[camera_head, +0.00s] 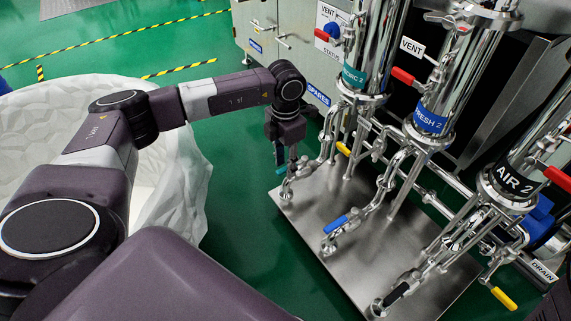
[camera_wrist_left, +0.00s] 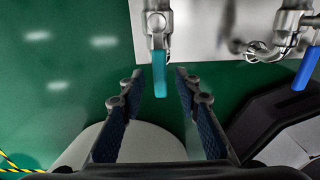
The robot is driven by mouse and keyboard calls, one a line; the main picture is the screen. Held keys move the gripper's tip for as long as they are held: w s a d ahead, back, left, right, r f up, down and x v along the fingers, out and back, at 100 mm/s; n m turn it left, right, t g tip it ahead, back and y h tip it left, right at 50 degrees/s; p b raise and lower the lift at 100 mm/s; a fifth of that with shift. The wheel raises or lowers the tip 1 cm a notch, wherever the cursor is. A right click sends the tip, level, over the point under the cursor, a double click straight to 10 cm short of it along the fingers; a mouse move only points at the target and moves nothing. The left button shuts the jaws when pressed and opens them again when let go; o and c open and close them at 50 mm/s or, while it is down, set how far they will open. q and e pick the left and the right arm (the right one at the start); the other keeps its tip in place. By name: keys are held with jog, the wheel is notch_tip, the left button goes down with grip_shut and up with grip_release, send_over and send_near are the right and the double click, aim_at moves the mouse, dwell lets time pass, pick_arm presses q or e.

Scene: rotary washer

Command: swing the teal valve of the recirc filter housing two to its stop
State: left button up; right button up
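The recirc filter housing two is a polished steel column with a teal band label (camera_head: 353,76), left of the other columns in the head view. Its teal valve handle (camera_wrist_left: 160,75) points down toward me in the wrist view, from a steel valve body (camera_wrist_left: 157,32). In the head view the handle is mostly hidden by my gripper. My left gripper (camera_head: 290,160) is low at the plate's far left corner. Its fingers (camera_wrist_left: 156,82) are open, one on each side of the handle's end, with gaps visible on both sides. My right gripper is not in view.
The steel base plate (camera_head: 310,225) carries pipes and a blue valve handle (camera_head: 335,224), which also shows in the wrist view (camera_wrist_left: 305,68). The FRESH 2 (camera_head: 430,120) and AIR 2 (camera_head: 513,182) columns stand to the right. A white crumpled-looking tub (camera_head: 190,190) is at left. Green floor lies between.

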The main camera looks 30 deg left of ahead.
pick_arm(q)
jog(key=shift+c, duration=0.4)
grip_shut()
jog(key=shift+d+r, duration=0.1)
